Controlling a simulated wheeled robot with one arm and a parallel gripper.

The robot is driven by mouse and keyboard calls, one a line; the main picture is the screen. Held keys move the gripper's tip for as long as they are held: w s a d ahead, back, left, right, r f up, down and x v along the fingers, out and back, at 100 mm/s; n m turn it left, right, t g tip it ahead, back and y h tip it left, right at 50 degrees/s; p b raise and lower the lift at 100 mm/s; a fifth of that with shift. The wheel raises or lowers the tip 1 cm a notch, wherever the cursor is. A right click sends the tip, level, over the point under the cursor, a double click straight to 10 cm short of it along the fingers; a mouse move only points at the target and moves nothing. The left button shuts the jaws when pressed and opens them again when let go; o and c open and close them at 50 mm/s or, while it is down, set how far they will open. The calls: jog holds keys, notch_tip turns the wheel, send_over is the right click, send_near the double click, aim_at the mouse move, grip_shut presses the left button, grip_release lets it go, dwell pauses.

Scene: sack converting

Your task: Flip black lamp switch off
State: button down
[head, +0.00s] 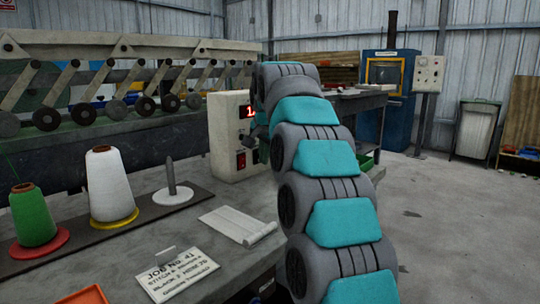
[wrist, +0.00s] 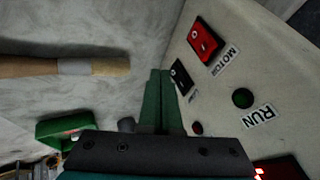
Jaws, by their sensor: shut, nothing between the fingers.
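The black lamp switch (wrist: 181,77) is a dark rocker on the pale control panel in the wrist view. Its small label is mostly hidden by my finger. My gripper (wrist: 160,75) is shut and empty, its two green fingers side by side. The fingertips are just left of the black switch; I cannot tell whether they touch it. In the head view the control box (head: 222,135) stands on the bench, and my arm covers its right side and hides the gripper's tips.
A green tray (wrist: 62,128) and a tan tube (wrist: 30,67) lie left. Thread cones (head: 108,185) stand on the bench.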

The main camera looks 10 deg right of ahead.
jog(key=shift+w+a, duration=0.35)
jog(key=shift+w, duration=0.05)
jog(key=shift+f, duration=0.1)
jog(key=shift+f+b, duration=0.35)
jog(key=shift+b, duration=0.4)
jog(key=shift+w+r+p, duration=0.1)
jog(key=shift+r+p, duration=0.2)
jog(key=shift+p, duration=0.05)
jog(key=shift+r, duration=0.1)
jog(key=shift+a+r+p, duration=0.1)
jog(key=shift+r+p, duration=0.55)
jog(key=shift+r, duration=0.15)
